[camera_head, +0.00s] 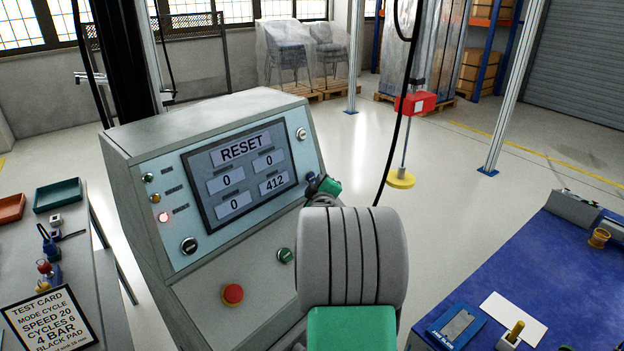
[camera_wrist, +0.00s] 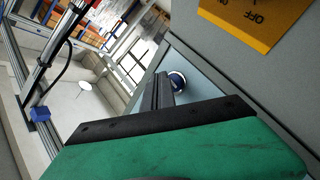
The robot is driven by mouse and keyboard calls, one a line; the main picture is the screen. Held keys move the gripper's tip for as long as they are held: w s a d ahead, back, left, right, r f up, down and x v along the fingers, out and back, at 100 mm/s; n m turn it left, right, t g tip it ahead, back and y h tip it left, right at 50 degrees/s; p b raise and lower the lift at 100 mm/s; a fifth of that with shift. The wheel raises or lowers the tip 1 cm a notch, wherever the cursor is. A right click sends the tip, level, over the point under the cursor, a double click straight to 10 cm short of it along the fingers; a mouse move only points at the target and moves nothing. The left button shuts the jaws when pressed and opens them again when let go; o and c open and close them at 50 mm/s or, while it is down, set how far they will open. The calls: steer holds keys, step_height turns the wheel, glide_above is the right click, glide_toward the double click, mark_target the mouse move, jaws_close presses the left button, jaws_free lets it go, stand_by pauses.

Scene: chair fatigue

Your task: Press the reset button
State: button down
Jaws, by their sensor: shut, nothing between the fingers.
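The control console (camera_head: 215,125) has a sloped panel with a grey screen (camera_head: 243,181) reading RESET, 0, 0, 0 and 412. A round dark blue button (camera_wrist: 178,82) in a pale ring shows just past my fingertips in the wrist view; I see no label on it. My gripper (camera_head: 315,184) is at the panel's right edge, beside the screen's lower right corner. In the wrist view my gripper (camera_wrist: 166,88) has its dark fingers together, empty, pointing at the button. Whether they touch it, I cannot tell. My arm hides the console's lower right.
The panel also holds a black knob (camera_head: 189,245), a lit pinkish lamp (camera_head: 163,217), a green button (camera_head: 285,255) and a red mushroom button (camera_head: 232,294). A blue-topped table (camera_head: 560,270) stands right; a grey bench with a test card (camera_head: 48,320) stands left.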

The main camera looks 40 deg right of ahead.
steer(key=shift+w+f+b, duration=0.1)
steer(key=shift+w+b, duration=0.3)
steer(key=shift+b, duration=0.05)
steer(key=shift+w+f+b, duration=0.1)
steer(key=shift+w+b, duration=0.25)
stand_by(0.4)
steer(key=shift+s, duration=0.1)
steer(key=shift+s+r, duration=0.2)
steer(key=shift+s, duration=0.45)
steer(key=s, duration=0.3)
steer(key=s+r+b, duration=0.1)
steer(key=shift+s+d+r, duration=0.1)
steer(key=shift+s+d, duration=0.15)
steer(key=shift+s, duration=0.15)
stand_by(0.7)
